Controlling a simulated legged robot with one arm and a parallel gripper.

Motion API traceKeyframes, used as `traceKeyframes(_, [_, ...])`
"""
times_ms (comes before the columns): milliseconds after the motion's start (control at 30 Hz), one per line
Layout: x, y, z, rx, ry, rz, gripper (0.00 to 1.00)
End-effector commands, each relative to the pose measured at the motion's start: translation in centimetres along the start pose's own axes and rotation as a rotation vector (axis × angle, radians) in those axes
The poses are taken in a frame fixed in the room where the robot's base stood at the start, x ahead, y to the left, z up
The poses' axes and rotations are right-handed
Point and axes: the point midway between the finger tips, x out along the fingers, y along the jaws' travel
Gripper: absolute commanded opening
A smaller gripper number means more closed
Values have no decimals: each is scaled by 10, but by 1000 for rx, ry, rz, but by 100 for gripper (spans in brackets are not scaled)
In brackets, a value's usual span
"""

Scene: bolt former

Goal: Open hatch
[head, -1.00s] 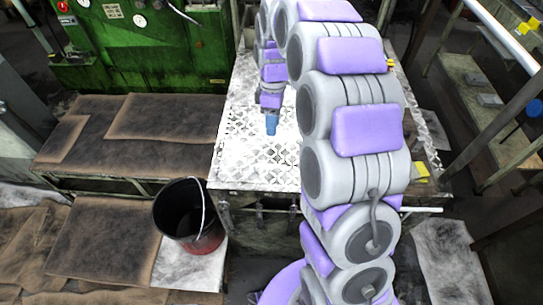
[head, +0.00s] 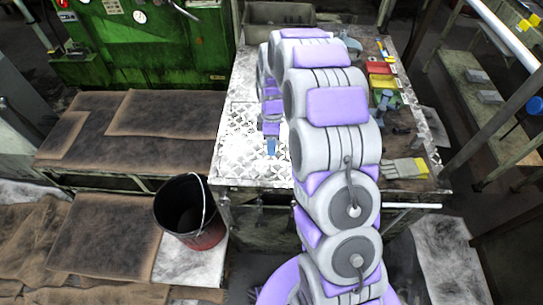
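My gripper (head: 271,147) hangs at the end of my arm, blue-tipped and pointing down over the white diamond-plate top of the workbench (head: 238,150). It is small and I cannot tell whether its fingers are open or shut. I see nothing held below it. A green machine (head: 150,45) with gauges and a red button stands at the back left. I cannot make out a hatch with certainty in this view.
A dark bucket (head: 175,205) stands left of the bench's front. Gloves (head: 405,169), red and yellow bins (head: 381,68) and small tools lie on the bench's right side. A grey tray (head: 262,22) sits at its back. Brown mats (head: 165,115) cover the left platform.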

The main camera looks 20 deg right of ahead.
Motion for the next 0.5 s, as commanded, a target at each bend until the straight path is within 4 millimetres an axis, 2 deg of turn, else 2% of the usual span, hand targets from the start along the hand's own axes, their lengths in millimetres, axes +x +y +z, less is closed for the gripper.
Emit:
traceKeyframes(33, [11,-1,1,0,-2,-6,38])
traceKeyframes(200, [37,0,0,1,-1,-2,38])
traceKeyframes(333, [51,0,0,1,0,-1,38])
traceKeyframes(500, [58,0,0,0,0,1,38])
